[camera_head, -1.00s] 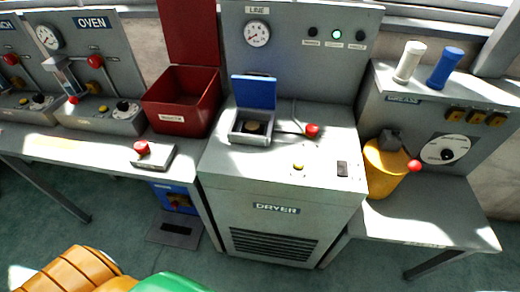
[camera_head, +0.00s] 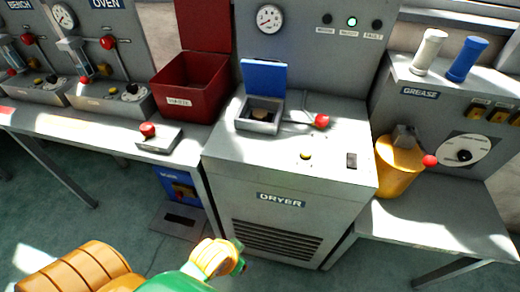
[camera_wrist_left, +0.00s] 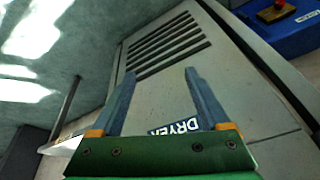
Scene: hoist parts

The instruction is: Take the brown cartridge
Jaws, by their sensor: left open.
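A small brown round piece (camera_head: 260,115) sits inside the open grey box on top of the dryer (camera_head: 280,200); it may be the brown cartridge, but it is too small to be sure. The box's blue lid (camera_head: 264,77) stands open. My left arm comes in at the bottom of the head view, its wrist low in front of the dryer. In the left wrist view my left gripper (camera_wrist_left: 160,74) is open and empty, its fingers over the dryer's front beside the vent slots and label. My right gripper is not in view.
A red-handled lever (camera_head: 321,121) sticks out right of the box. A dark red open bin (camera_head: 188,88) stands to the left. White (camera_head: 429,52) and blue (camera_head: 466,59) cylinders stand on the grease station. A yellow pot (camera_head: 396,165) is at right. The dryer's front top is mostly clear.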

